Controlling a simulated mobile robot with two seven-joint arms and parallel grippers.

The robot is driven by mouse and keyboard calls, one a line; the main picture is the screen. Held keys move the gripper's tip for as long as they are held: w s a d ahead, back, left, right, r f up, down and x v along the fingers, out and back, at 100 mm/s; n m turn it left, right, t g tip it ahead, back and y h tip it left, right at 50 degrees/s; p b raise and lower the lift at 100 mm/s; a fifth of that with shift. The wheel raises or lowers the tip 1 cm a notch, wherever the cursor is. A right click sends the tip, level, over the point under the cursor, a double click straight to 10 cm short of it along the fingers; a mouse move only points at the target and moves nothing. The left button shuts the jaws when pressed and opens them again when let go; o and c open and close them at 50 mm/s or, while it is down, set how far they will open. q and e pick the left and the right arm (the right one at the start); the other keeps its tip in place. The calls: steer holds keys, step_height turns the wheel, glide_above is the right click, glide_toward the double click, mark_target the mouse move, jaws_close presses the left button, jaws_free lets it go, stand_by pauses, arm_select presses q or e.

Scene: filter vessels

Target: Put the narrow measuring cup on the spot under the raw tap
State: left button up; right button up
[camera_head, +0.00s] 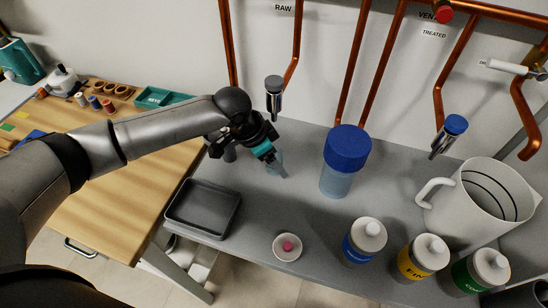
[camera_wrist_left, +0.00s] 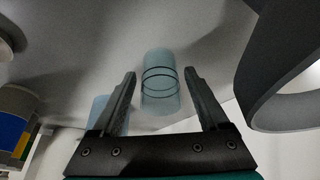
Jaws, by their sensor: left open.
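The raw tap (camera_head: 274,88) has a dark cap and a metal spout and hangs on the wall below the RAW sign (camera_head: 283,8). My left gripper (camera_head: 276,164) is over the grey counter, below the raw tap in the head view. Its fingers are open. The narrow measuring cup (camera_wrist_left: 160,82) is a clear bluish cylinder with dark rings. In the left wrist view it shows in the gap between the two open fingers (camera_wrist_left: 160,90), with space on both sides. In the head view my gripper mostly hides it. No marked spot is distinguishable under the tap. My right gripper is out of view.
A blue-lidded vessel (camera_head: 346,146) stands right of my gripper. A grey tray (camera_head: 203,232), a small dish (camera_head: 287,252), several capped bottles (camera_head: 364,240) and a white jug (camera_head: 450,205) line the counter (camera_head: 265,215). Another bluish clear thing (camera_wrist_left: 98,108) shows behind a finger.

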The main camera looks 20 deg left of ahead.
arm_select(q)
steer(key=p+v, duration=0.2)
steer(key=v, duration=1)
steer(key=shift+r+p, duration=0.2)
steer(key=shift+p, duration=0.1)
